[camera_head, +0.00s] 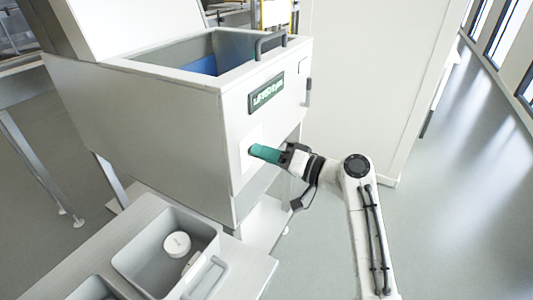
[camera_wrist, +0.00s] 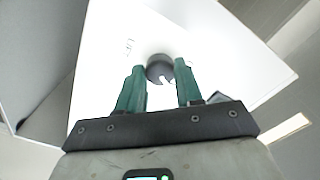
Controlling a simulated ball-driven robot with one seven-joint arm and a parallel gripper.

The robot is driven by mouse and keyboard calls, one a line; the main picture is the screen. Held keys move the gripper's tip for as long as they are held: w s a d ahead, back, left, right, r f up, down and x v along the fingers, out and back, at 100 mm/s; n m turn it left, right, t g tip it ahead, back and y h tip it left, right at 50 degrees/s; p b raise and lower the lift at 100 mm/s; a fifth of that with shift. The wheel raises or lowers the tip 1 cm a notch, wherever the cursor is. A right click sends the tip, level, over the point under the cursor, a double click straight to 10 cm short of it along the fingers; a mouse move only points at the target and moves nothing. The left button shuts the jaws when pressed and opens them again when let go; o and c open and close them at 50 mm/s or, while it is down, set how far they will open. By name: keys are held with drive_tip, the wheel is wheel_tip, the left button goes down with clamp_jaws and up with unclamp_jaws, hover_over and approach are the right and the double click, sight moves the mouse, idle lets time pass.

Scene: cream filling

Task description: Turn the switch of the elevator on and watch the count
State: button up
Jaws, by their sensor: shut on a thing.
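The elevator's switch is a dark round knob (camera_wrist: 158,66) with a white mark, set on a white plate on the machine's front face. In the wrist view, the two green fingers of my gripper (camera_wrist: 161,75) stand one on each side of the knob and are shut on it. Small marks show on the plate left of the knob, too small to read. In the head view, my gripper (camera_head: 254,151) reaches the white plate (camera_head: 247,165), and its green fingers hide the knob.
The floor (camera_head: 460,210) at right is clear.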

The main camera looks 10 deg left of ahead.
drive_tip(key=o, duration=1)
drive_tip(key=shift+o, duration=0.2)
drive_tip(key=shift+d, duration=0.1)
drive_tip(key=v, duration=1)
drive_tip(key=shift+d+p, duration=0.3)
drive_tip(key=shift+d, duration=0.05)
drive_tip(key=shift+s, duration=0.1)
